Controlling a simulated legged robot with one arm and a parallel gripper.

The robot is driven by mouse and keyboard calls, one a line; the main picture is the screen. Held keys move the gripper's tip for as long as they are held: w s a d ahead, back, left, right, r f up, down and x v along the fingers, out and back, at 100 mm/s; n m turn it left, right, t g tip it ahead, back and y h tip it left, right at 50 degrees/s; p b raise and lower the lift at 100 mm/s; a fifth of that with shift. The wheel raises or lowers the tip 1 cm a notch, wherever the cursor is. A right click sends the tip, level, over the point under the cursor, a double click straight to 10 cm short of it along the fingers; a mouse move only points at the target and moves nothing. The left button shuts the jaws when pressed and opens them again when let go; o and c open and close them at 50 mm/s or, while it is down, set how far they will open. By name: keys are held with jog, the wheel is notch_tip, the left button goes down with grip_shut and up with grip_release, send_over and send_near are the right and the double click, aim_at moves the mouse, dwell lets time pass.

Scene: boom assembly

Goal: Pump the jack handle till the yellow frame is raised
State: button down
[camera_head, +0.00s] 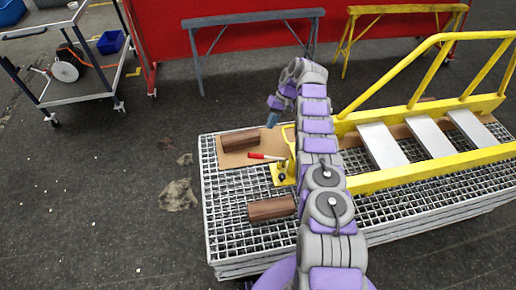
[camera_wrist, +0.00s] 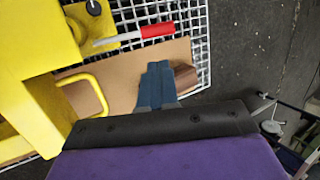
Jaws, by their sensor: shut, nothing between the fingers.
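The jack handle (camera_head: 262,156) is a pale rod with a red grip, sticking out to the left from the yellow jack base (camera_head: 283,175) at the near left end of the yellow frame (camera_head: 412,178). In the wrist view the jack handle (camera_wrist: 140,34) lies near the top, its red end pointing right. The frame (camera_wrist: 28,38) fills the left side there. My gripper (camera_head: 271,118) hangs beyond the handle, apart from it; its blue fingers (camera_wrist: 158,82) are together and empty. My arm hides part of the jack and the frame's end.
A metal grating platform (camera_head: 225,232) lies under the frame. On it are a cardboard sheet (camera_head: 228,161) and two wooden blocks, one behind (camera_head: 239,138) and one in front (camera_head: 271,208). Blue and yellow trestles stand behind. A cart (camera_head: 75,95) stands far left; the floor between is open.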

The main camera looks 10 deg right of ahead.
dwell(0.3)
jog(key=b, duration=0.7)
send_over(266, 157)
jog(key=w+a, duration=0.1)
jog(key=a, duration=0.2)
notch_tip(266, 157, down, 12)
jog(key=shift+w+a+f, duration=0.15)
jog(key=shift+f, duration=0.05)
